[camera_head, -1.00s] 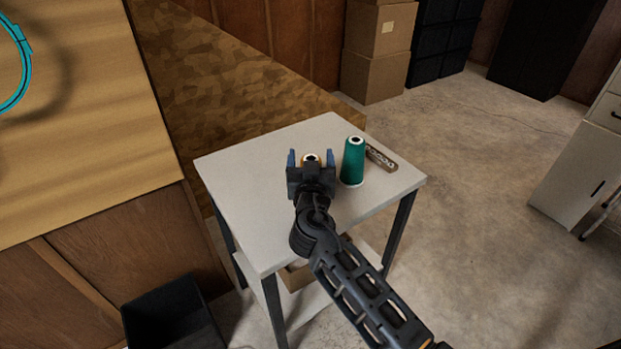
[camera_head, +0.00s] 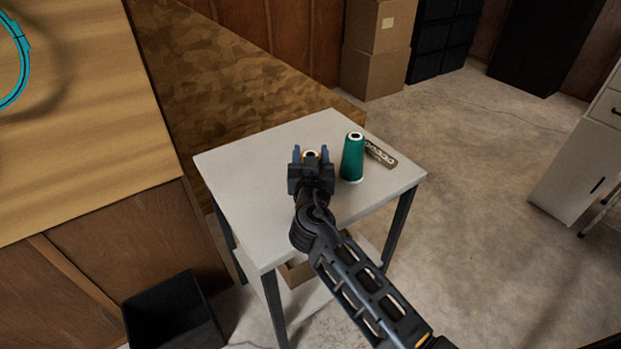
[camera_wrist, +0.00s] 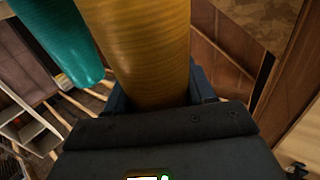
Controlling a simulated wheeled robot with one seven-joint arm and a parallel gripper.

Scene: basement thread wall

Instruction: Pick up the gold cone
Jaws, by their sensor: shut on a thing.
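The gold cone (camera_wrist: 140,45) fills the middle of the wrist view, between my gripper's two blue fingers. In the head view only its top (camera_head: 311,155) shows, with a white rim and dark hole; the gripper hides the rest. My gripper (camera_head: 311,155) is shut on the gold cone, at the small grey table (camera_head: 250,165). I cannot tell whether the cone's base touches the tabletop.
A teal cone (camera_head: 353,158) stands upright close to the right of my gripper. A small grey-brown slotted item (camera_head: 380,154) lies behind it. A black bin (camera_head: 172,312) is on the floor at lower left. The table's left part is clear.

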